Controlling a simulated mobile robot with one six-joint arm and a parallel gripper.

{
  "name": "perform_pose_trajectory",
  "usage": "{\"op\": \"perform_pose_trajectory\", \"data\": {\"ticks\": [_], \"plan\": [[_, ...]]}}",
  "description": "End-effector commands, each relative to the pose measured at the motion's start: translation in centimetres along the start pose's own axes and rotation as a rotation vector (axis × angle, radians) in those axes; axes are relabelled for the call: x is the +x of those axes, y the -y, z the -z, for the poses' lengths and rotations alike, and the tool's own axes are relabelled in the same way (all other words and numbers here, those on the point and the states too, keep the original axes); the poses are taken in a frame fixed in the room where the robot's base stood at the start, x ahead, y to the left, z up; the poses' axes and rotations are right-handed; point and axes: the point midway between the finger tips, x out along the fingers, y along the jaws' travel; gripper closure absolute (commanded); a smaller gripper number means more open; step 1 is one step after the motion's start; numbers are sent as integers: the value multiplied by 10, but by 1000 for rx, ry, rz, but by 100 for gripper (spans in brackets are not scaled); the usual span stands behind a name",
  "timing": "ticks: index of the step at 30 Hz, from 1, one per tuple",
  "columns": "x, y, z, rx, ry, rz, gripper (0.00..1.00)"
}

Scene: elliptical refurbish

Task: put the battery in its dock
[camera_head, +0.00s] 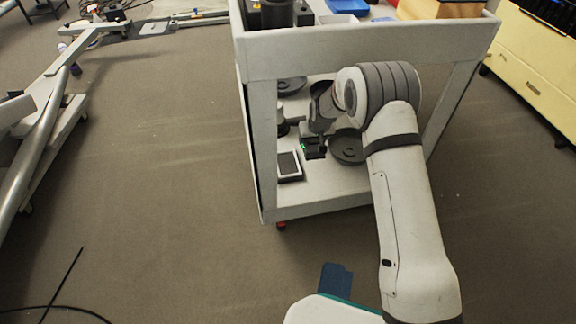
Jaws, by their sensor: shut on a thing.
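My arm reaches into the lower shelf of a white cart, and my gripper (313,146) is low over the shelf. The gripper is small and dark in this view, with a small green light on it. It is shut on a dark block that I take to be the battery; its outline merges with the jaws. A flat rectangular unit with a pale rim and dark recessed face (288,165), which may be the dock, lies on the shelf just left of and below the gripper. I cannot tell the exact height of the gripper above the shelf.
Cart posts (263,150) and the upper tray (365,58) frame the opening. A blue tray (347,6) is on top.

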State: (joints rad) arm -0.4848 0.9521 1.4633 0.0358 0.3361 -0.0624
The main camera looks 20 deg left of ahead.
Motion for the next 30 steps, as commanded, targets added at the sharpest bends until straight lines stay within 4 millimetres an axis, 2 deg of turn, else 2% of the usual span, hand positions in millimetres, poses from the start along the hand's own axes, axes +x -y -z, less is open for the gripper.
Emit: {"op": "perform_pose_trajectory", "data": {"ticks": [1, 3, 6, 10, 14, 21, 27, 30], "plan": [[11, 19, 9, -18, -2, 7, 64], [22, 38, 19, -28, -3, 12, 64], [32, 58, 29, -33, -3, 14, 64], [40, 74, 37, -34, -3, 14, 64], [48, 82, 38, -35, -3, 14, 64], [84, 83, 24, -35, -2, 14, 64], [100, 83, 18, -35, -4, 15, 64], [116, 83, 11, -35, -3, 15, 64]]}}
